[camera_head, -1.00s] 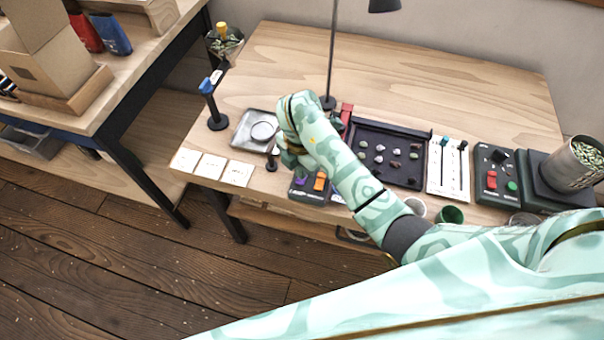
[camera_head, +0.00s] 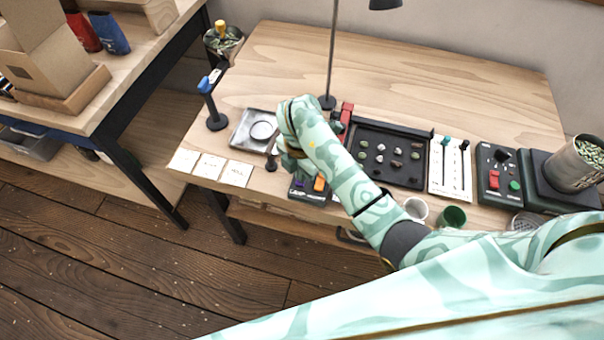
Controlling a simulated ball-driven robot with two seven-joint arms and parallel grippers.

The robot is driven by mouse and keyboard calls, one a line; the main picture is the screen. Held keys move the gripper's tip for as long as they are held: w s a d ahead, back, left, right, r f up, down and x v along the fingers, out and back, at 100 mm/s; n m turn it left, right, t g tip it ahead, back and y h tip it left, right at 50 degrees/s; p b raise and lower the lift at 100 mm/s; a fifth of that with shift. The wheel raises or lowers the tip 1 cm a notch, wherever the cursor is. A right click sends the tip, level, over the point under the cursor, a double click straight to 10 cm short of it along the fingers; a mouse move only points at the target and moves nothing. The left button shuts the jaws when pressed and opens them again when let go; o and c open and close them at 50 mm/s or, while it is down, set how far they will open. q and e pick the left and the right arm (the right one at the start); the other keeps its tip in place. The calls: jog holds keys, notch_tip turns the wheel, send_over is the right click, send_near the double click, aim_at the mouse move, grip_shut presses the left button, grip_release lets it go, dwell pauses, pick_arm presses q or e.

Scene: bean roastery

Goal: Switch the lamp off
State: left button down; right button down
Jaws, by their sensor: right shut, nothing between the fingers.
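The lamp is a thin dark pole (camera_head: 332,50) on a round base (camera_head: 327,102) near the middle of the wooden table. Its dark shade (camera_head: 384,4) is cut by the top edge, and I cannot tell whether it is lit. A dark switch box (camera_head: 312,198) with a purple and an orange rocker sits at the table's front edge, with pale lettering partly readable as "LAMP". My right gripper (camera_head: 287,160) is shut and empty, just above and behind this box. My wrist hides the box's back part and most of the fingers, so contact cannot be told. My left gripper is out of view.
A metal tray (camera_head: 241,139) and white cards (camera_head: 210,166) lie to the left. The table's back is clear.

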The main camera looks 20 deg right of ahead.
notch_tip(320, 180, up, 7)
jog(key=p, duration=0.6)
dwell(0.5)
